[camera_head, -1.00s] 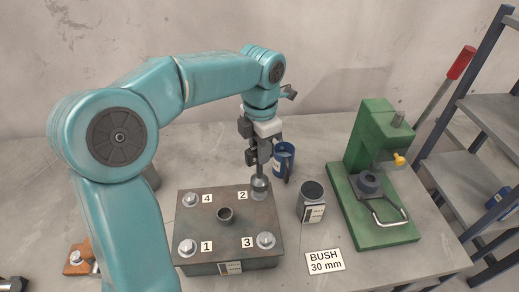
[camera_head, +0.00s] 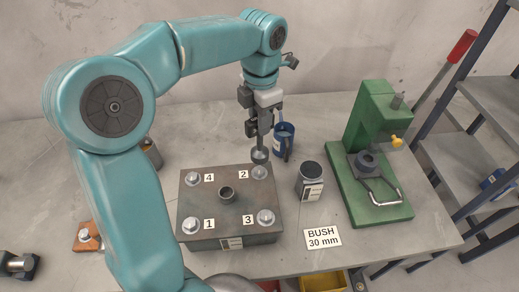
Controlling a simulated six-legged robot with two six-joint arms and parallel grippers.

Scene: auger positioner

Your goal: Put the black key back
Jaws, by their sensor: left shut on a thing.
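My left gripper (camera_head: 258,138) hangs over the back right of the steel plate and is shut on a dark tool with a rounded lower end, which seems to be the black key (camera_head: 260,155). The tool's lower end is just above the bolt by label 2 (camera_head: 260,172); I cannot tell for sure whether they touch. The dark steel block (camera_head: 205,232) has bolts at labels 1, 2, 3 and 4 and a round bush (camera_head: 227,194) in the middle. The key's upper part is hidden by the fingers. My right gripper is not in view.
A blue mug (camera_head: 285,138) stands close behind the gripper. A dark labelled canister (camera_head: 310,182), a "BUSH 30 mm" card (camera_head: 322,237) and a green press (camera_head: 372,190) stand to the right. A yellow bin (camera_head: 323,281) is below the front edge. Grey shelves (camera_head: 490,115) are at far right.

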